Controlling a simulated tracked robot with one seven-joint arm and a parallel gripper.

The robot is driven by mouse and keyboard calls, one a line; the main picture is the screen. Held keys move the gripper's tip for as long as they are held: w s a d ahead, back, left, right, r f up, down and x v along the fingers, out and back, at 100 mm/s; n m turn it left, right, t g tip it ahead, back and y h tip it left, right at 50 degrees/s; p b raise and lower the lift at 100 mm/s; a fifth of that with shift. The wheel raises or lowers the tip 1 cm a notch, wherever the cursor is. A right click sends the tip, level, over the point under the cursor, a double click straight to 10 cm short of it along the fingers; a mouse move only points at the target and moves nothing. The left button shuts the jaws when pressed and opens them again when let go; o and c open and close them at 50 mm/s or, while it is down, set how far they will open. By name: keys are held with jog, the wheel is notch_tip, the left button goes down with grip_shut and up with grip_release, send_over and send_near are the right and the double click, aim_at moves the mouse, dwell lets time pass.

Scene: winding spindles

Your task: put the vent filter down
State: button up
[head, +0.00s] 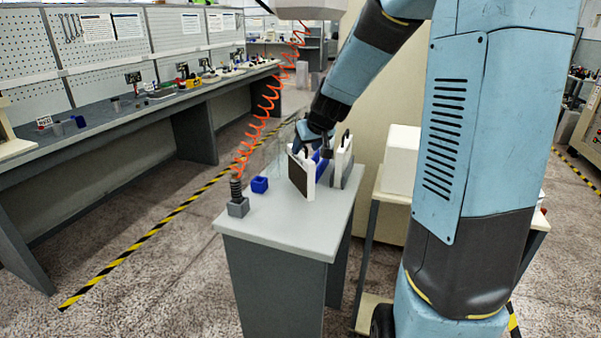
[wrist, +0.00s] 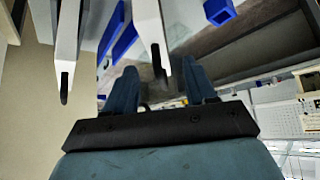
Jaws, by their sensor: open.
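A vent filter, a white-framed panel with a dark face (head: 299,176), stands on the small grey table in the head view, leaning slightly. Its white edge shows at the top of the wrist view (wrist: 148,22), with a dark handle at its end. My gripper (head: 318,146) is over it and open; in the wrist view the fingers (wrist: 160,87) stand apart on either side of the handle. I cannot tell whether they touch it. A second similar white panel (head: 343,163) stands to the right, outside the fingers. Blue holder parts (head: 321,166) show between the panels.
The grey table (head: 285,222) also carries a small blue box (head: 260,185) and a grey block with a dark spring-like post (head: 238,205) at its left. The table's front is clear. A white box (head: 402,160) stands on the right-hand stand.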

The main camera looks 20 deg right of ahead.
aim_at(302, 154)
jog(key=shift+w+x, duration=0.2)
jog(key=shift+x, duration=2.55)
jog(key=shift+r, duration=0.2)
grip_shut()
